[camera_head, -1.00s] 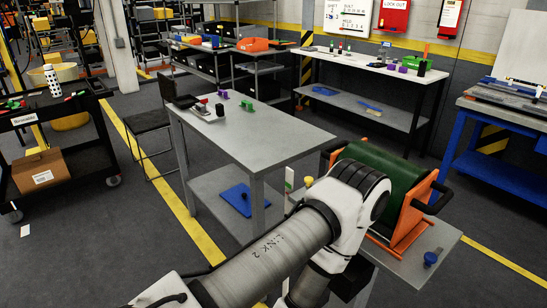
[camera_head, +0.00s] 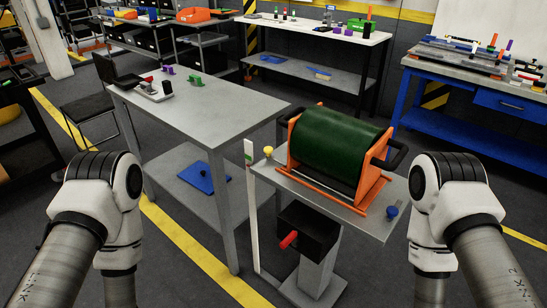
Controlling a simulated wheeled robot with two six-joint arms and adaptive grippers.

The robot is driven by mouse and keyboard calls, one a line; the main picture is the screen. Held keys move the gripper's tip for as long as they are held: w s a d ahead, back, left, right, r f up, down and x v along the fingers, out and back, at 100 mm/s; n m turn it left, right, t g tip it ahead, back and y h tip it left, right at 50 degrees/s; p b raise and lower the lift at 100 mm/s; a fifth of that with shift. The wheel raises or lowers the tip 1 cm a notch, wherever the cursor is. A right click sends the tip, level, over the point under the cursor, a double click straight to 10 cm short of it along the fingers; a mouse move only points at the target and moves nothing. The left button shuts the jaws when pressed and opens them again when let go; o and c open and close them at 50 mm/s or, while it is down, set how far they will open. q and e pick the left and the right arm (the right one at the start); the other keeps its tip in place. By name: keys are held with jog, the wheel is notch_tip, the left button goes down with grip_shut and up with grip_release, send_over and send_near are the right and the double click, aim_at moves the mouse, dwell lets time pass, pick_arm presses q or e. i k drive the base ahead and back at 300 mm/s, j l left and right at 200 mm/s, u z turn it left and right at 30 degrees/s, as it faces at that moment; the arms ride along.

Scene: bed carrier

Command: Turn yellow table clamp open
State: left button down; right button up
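The yellow table clamp (camera_head: 268,152) is a small yellow knob at the left corner of a grey pedestal table (camera_head: 283,178). A green roller in an orange frame (camera_head: 338,145) with black handles stands on that table beside the clamp. A blue knob (camera_head: 391,212) sits at the table's right corner. My two arms show at the lower left and lower right, apart from the table. Neither gripper is in the picture.
A grey two-shelf table (camera_head: 200,115) stands close on the left, with small items on top. A red handle (camera_head: 288,240) sticks out from a black box below the pedestal top. A blue workbench (camera_head: 480,90) is at the right.

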aim_at(268, 149)
jog(key=i+j+z, duration=0.15)
jog(key=z, duration=0.2)
jog(key=j+z, duration=0.35)
jog(key=i+j+z, duration=0.15)
jog(key=z, duration=0.2)
jog(key=j, duration=0.1)
